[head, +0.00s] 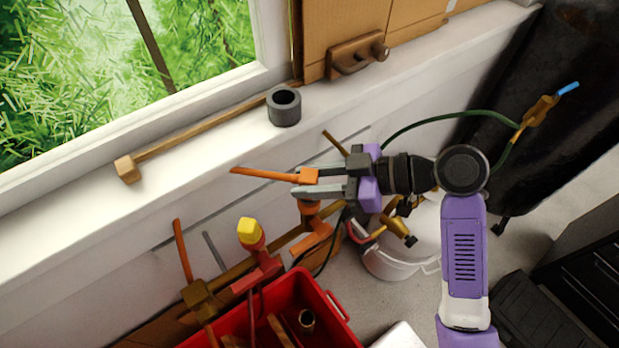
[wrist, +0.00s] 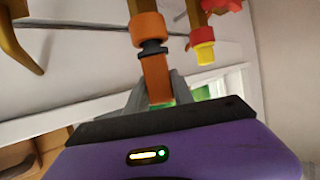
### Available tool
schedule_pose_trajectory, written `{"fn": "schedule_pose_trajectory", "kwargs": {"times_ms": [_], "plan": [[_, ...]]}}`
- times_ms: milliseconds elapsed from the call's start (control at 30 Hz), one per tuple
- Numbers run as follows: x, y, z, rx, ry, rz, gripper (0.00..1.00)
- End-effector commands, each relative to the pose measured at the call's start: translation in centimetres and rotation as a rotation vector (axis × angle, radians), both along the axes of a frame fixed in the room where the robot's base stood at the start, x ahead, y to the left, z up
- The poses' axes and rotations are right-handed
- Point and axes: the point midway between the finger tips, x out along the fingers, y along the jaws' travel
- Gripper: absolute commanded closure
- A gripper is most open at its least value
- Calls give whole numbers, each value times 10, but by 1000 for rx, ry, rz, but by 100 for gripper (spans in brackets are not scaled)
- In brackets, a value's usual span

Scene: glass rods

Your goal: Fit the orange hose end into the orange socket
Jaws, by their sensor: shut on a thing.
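My gripper (head: 300,183), purple with grey fingers, is shut on an orange block, which I take as the orange hose end (head: 308,175). A thin orange rod extends left from it. Just below the fingers is an orange fitting (head: 318,235) on a brownish pipe, which I take as the orange socket. In the wrist view the held orange piece (wrist: 157,80) sits between the fingers. A black ring (wrist: 152,47) and an orange collar (wrist: 148,28) are in line beyond it. I cannot tell whether the held piece is inside the collar or only near it.
A red fitting with a yellow tip (head: 250,232) stands left of the orange one. A dark grey ring (head: 284,106) stands on the windowsill (head: 215,145).

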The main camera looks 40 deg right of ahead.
Motion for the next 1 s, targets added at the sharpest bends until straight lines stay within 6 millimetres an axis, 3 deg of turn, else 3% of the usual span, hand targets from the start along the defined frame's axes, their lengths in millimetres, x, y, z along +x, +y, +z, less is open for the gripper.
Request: {"fn": "schedule_pose_trajectory", "kwargs": {"times_ms": [700, 733, 767, 1000], "plan": [[0, 0, -12, 1, -1, 0, 100], [0, 0, -11, 1, -1, 0, 67], [0, 0, -11, 1, -1, 0, 62], [0, 0, -11, -1, 1, 0, 62]]}}
